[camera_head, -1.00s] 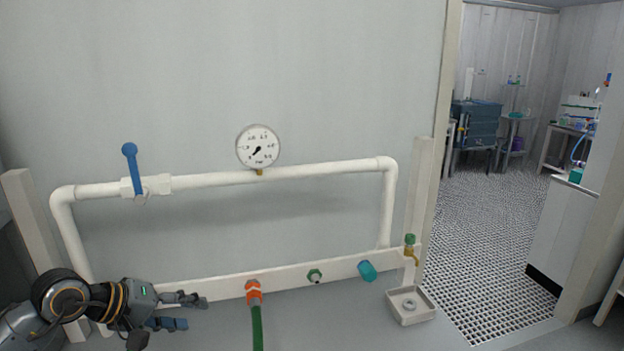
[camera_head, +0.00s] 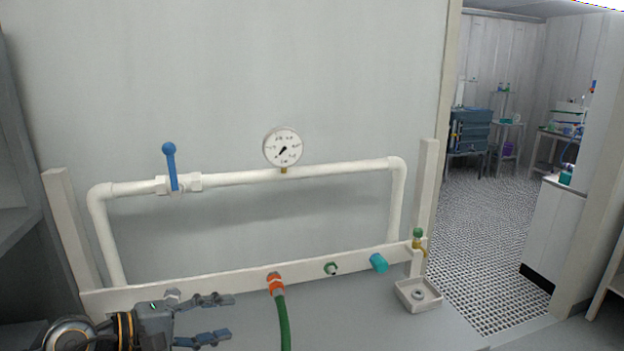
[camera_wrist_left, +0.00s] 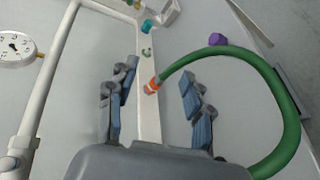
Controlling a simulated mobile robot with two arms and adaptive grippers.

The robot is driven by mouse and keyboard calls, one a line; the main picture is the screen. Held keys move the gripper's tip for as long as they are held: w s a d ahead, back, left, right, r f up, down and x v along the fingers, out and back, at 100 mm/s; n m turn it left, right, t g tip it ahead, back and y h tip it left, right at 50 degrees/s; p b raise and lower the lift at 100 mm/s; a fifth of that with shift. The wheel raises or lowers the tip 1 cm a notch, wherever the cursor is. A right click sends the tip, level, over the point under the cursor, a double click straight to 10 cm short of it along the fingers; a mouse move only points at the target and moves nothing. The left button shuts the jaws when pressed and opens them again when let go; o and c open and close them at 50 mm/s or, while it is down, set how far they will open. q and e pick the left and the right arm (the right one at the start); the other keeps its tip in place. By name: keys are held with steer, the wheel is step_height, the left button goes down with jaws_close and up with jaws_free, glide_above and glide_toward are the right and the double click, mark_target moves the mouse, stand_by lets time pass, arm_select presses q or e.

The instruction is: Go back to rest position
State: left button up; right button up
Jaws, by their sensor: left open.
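My left gripper (camera_head: 222,319) is at the lower left of the head view, in front of the white manifold bar, with its two fingers apart and nothing between them. It also shows in the left wrist view (camera_wrist_left: 158,100), where the bar and the orange hose connector (camera_wrist_left: 153,86) lie beyond the open fingers. In the head view the orange connector (camera_head: 276,284) is on the bar, right of the fingertips and apart from them, with a green hose (camera_head: 285,325) hanging from it. My right gripper is not in view.
A white pipe frame (camera_head: 237,179) carries a blue-handled valve (camera_head: 170,167) and a round gauge (camera_head: 284,147). A green fitting (camera_head: 331,268), a teal cap (camera_head: 379,263) and a brass tap (camera_head: 419,243) sit along the bar. A small square tray (camera_head: 418,295) is at right.

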arm_select(q)
step_height(320, 180, up, 7)
steer(key=s+n+t, duration=0.2)
steer(key=n+t, duration=0.8)
steer(key=n, duration=1.1)
steer(key=s+a+f+n+g+y, duration=0.15)
steer(key=a+f+n+y, duration=0.5)
steer(key=n, duration=0.75)
steer(key=s+a+f+n+g+y, duration=0.1)
steer(key=s+a+f+n+y, duration=0.25)
steer(key=f+n+y, duration=0.75)
steer(key=s+d+f+n+g+h, duration=0.3)
steer(key=s+f+n+g, duration=0.3)
steer(key=s+f+n, duration=0.3)
steer(key=s+d+f+n+g+h, duration=0.3)
steer(key=s+f+n+g, duration=0.35)
steer(key=s, duration=0.55)
step_height(320, 180, down, 27)
steer(key=s+g, duration=0.1)
steer(key=s, duration=0.1)
steer(key=s+a+f+m+g, duration=0.1)
steer(key=s+a+f, duration=0.2)
steer(key=s+f, duration=1.1)
steer(key=shift+s+f, duration=0.25)
steer(key=shift+s, duration=0.8)
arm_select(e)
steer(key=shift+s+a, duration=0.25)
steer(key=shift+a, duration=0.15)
